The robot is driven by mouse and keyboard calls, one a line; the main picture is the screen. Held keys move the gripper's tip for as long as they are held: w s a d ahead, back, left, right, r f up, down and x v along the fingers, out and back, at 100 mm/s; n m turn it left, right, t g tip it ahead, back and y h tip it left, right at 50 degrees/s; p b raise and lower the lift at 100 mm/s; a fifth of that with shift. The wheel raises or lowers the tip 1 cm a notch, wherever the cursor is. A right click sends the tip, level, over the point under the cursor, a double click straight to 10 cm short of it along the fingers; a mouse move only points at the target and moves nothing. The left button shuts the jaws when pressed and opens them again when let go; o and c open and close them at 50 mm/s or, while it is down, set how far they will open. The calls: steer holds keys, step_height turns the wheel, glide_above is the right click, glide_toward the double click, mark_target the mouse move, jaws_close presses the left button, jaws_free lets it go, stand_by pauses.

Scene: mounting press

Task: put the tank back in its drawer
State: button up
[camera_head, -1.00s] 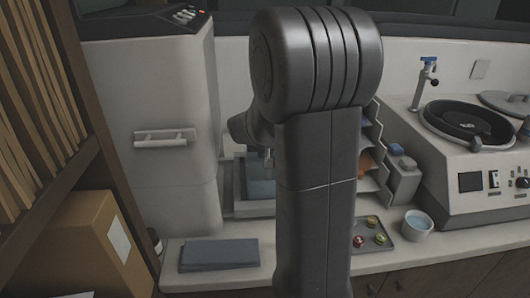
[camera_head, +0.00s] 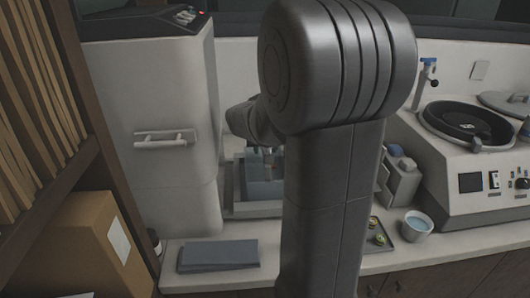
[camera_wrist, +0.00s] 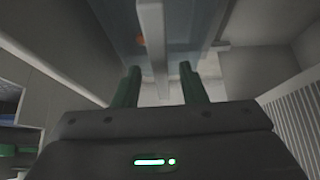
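A translucent blue-grey tank (camera_head: 262,188) stands in the head view on the counter, right of the tall pale machine, within a light grey tray-like surround (camera_head: 256,210). It fills the upper part of the wrist view (camera_wrist: 187,25). A pale bar (camera_wrist: 153,45) crosses it there. My gripper (camera_wrist: 158,76) has its two green fingers apart, one on each side of the bar, with visible gaps. In the head view my gripper (camera_head: 266,152) is at the tank's top, partly hidden by my arm. I cannot tell whether the surround is the drawer.
The tall pale machine (camera_head: 175,110) with a bar handle (camera_head: 166,138) stands left. A dark folded cloth or pad (camera_head: 218,256) lies in front. A small tray (camera_head: 383,240), a bowl (camera_head: 416,226) and a polishing machine (camera_head: 470,150) are right. A shelf with a cardboard box (camera_head: 85,245) borders the left.

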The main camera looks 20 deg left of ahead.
steer(key=v, duration=0.8)
steer(key=shift+r, duration=0.1)
